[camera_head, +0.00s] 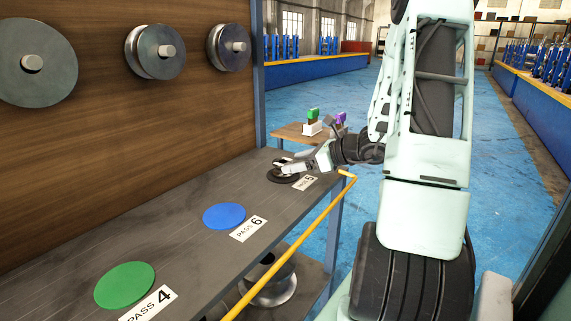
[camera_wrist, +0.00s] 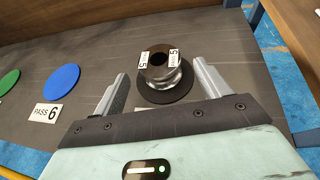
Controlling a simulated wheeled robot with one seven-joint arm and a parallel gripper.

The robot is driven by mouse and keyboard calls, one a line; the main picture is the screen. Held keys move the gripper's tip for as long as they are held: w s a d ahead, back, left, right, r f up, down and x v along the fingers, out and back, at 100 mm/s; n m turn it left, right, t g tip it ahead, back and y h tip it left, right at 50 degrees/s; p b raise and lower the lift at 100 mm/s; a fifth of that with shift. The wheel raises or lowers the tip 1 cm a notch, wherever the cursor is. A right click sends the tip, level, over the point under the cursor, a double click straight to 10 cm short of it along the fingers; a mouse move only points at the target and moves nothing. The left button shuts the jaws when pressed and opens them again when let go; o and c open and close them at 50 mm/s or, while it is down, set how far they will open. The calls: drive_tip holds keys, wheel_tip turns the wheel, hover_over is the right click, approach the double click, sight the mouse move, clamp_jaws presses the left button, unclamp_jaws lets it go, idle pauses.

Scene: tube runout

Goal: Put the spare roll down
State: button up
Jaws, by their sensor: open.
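The spare roll (camera_wrist: 157,74), a grooved metal ring with a dark centre hole and two white "5" labels on its top face, sits upright on a dark round disc (camera_wrist: 182,94) on the bench. The disc also shows at the far end of the bench in the head view (camera_head: 281,178), beside a PASS 5 card (camera_head: 304,183). My gripper (camera_wrist: 160,68) is open, its fingers apart on the left and right of the roll, with a visible gap on each side. In the head view my gripper (camera_head: 292,168) partly hides the roll.
A blue disc (camera_head: 224,216) with a PASS 6 card (camera_head: 248,229) and a green disc (camera_head: 125,285) with a PASS 4 card (camera_head: 149,305) lie nearer on the bench. A yellow rail (camera_head: 292,247) runs along its front edge. A small wooden table (camera_head: 292,131) stands beyond.

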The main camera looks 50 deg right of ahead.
drive_tip(key=v, duration=0.7)
drive_tip(key=shift+f, duration=0.1)
